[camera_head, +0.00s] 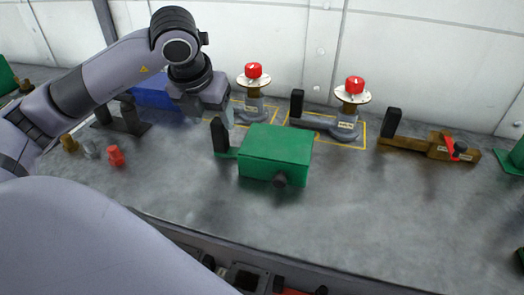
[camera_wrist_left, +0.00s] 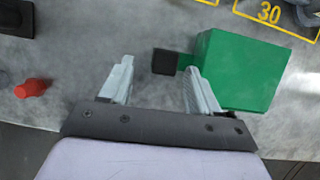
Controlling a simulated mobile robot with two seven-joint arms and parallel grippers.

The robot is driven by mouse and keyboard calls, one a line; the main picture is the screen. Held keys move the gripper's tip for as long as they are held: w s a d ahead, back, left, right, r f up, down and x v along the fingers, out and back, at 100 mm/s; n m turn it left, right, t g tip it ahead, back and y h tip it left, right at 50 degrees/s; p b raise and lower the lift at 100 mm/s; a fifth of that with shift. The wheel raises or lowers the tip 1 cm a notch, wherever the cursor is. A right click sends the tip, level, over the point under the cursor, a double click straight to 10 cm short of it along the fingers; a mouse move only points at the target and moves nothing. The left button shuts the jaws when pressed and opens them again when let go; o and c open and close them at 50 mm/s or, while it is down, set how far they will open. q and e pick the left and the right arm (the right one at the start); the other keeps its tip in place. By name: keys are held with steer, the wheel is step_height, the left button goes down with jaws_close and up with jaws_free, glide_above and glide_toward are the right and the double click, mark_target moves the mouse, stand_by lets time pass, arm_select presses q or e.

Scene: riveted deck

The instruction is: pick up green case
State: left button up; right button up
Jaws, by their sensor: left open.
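The green case (camera_head: 275,152) is a box lying on the grey deck bench. It has a dark round knob on its front and an upright black handle (camera_head: 219,136) on a short green arm at its left. My left gripper (camera_head: 212,116) is open and empty, pointing down just above and behind the handle. In the left wrist view, the black handle (camera_wrist_left: 166,62) shows between the tips of the open fingers (camera_wrist_left: 160,68), and the green case (camera_wrist_left: 240,70) lies right of the right finger. No contact is visible. My right gripper is not in view.
Two red-topped valve pieces (camera_head: 253,88) (camera_head: 351,105) stand in yellow outlines behind the case. A brown piece with a red lever (camera_head: 440,147) is at right. A blue box (camera_head: 155,91) and a small red piece (camera_head: 115,155) are at left. The bench front is clear.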

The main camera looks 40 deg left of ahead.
mark_target(222, 131)
arm_select(q)
steer(key=x, duration=0.7)
steer(key=shift+w+d, duration=0.2)
steer(key=shift+w, duration=0.05)
steer(key=shift+r, duration=0.1)
steer(key=shift+c, duration=0.3)
steer(key=c, duration=1)
steer(key=shift+p, duration=0.3)
jaws_close()
steer(key=shift+r, duration=0.15)
